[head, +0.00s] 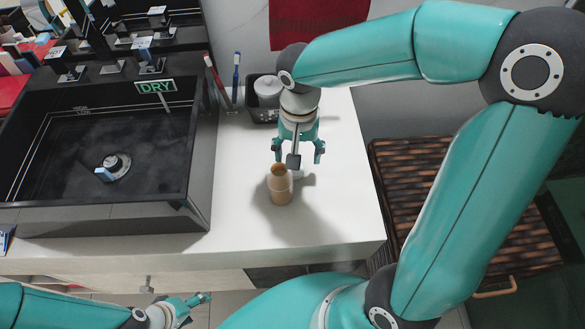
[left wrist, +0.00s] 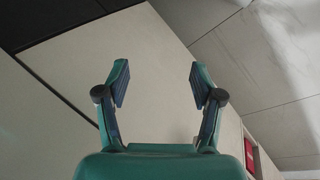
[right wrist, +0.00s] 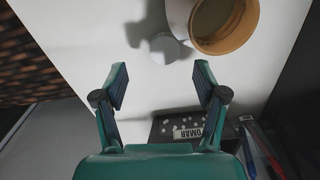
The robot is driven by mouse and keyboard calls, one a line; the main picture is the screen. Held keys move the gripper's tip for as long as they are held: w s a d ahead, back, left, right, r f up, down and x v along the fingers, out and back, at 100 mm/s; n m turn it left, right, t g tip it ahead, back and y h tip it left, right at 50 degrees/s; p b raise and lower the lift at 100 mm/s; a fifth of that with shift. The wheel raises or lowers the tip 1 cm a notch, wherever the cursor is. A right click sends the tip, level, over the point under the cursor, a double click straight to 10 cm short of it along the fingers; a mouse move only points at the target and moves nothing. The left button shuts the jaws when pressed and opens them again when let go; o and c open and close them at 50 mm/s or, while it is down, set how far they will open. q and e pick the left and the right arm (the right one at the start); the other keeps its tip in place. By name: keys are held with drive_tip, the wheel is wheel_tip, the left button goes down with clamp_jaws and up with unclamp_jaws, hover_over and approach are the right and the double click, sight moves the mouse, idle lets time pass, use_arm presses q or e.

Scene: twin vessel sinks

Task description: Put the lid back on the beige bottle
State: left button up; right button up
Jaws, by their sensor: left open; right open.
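The beige bottle (head: 280,190) stands upright and uncapped on the white counter. In the right wrist view its open mouth and tan rim (right wrist: 228,42) show at the upper right. A small white round piece, seemingly the lid (right wrist: 165,46), lies on the counter beside the bottle; it also shows partly in the head view (head: 298,174). My right gripper (head: 298,153) is open and empty, pointing down just behind the bottle and above the lid. The lid is between and beyond its fingertips (right wrist: 160,80). My left gripper (head: 202,298) is open and empty, low in front of the cabinet.
A black tray (head: 262,114) with a white jar stands behind my right gripper. Red and blue toothbrushes (head: 236,76) stand left of it. The black sink (head: 100,195) fills the left. The counter right of the bottle is clear up to its edge, beside a slatted brown hamper (head: 425,185).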

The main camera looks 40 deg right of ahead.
drive_tip(key=f, duration=0.5)
drive_tip(key=shift+w+a+f, duration=0.1)
drive_tip(key=shift+w+a, duration=0.05)
drive_tip(key=shift+w, duration=0.25)
drive_tip(key=c, duration=0.8)
